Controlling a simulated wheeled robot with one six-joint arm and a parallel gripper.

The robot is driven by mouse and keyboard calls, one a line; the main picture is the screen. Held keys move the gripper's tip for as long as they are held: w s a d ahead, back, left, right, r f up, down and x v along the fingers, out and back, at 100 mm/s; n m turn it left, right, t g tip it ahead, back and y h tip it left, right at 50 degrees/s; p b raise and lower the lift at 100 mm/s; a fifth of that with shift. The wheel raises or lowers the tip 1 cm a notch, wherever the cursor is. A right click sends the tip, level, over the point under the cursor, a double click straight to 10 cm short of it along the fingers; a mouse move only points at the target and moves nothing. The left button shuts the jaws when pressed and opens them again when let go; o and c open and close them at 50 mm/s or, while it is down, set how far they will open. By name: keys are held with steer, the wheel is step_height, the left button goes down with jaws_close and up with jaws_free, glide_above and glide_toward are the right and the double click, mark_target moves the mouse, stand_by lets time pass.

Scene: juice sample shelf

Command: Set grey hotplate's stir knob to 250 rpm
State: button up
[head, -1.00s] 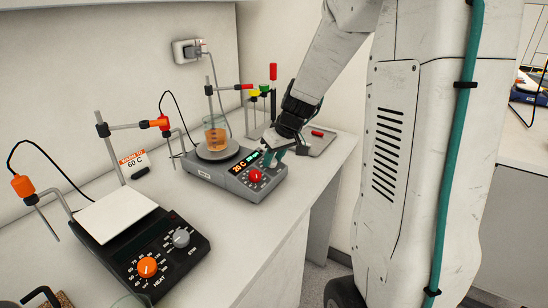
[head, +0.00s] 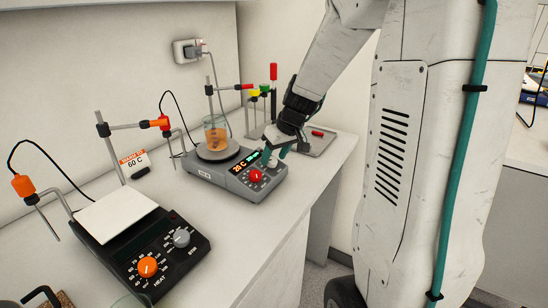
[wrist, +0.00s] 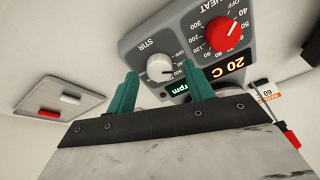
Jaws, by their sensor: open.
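The grey hotplate (head: 203,172) stands on the bench with a beaker of orange liquid (head: 215,138) on its plate. In the wrist view its grey panel (wrist: 190,50) shows a white stir knob (wrist: 160,68) marked STIR, beside a red heat knob (wrist: 229,35). The orange display (wrist: 221,70) reads 20 C. A green rpm display (wrist: 176,89) is partly hidden by a finger, so its number is unreadable. My gripper (wrist: 162,88) is open, with one teal finger on each side of the stir knob; contact cannot be told. In the head view my gripper (head: 273,158) is over the panel's right end.
A black hotplate (head: 150,250) with orange and grey knobs stands at the front left. A tray (head: 322,147) with a red bar lies behind my gripper. A rack with coloured rods (head: 263,92) stands behind. A 60 C card (head: 133,160) stands between the hotplates.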

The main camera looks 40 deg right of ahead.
steer(key=v, duration=0.6)
steer(key=shift+r, duration=0.35)
steer(key=shift+s, duration=0.15)
steer(key=s+a+r+g, duration=0.1)
steer(key=s+a, duration=0.7)
steer(key=s, duration=0.4)
steer(key=s+a+r+g+h, duration=0.1)
steer(key=s+a+r+g, duration=0.1)
steer(key=s+a, duration=0.7)
steer(key=s, duration=0.3)
steer(key=shift+a+r, duration=0.2)
steer(key=shift+r, duration=0.1)
steer(key=shift+s, duration=0.15)
